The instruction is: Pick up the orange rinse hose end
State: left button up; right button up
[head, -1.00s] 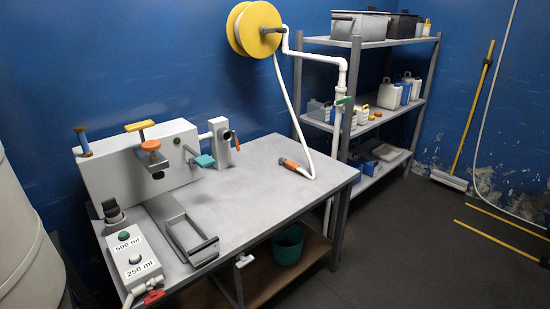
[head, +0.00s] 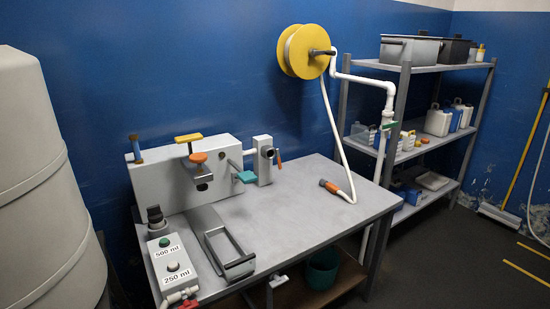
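The orange rinse hose end (head: 329,185) lies on the grey bench top (head: 300,205), right of its middle. A white hose (head: 336,130) runs from it up to the yellow wall reel (head: 306,50). The hose end is unobstructed in the head view. Neither of my grippers shows in the head view.
A white dosing unit (head: 190,178) with valves stands at the bench's back left. A shelf rack (head: 407,75) stands right. A large pale tank (head: 40,180) is at the left edge.

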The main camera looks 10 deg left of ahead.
aim_at(332, 188)
jog(key=i+l+u, duration=0.15)
jog(key=i, duration=0.25)
jog(key=i+l+u, duration=0.1)
jog(key=i, duration=0.25)
jog(key=i+l+u, duration=0.15)
jog(key=i, duration=0.2)
jog(key=i+l, duration=0.05)
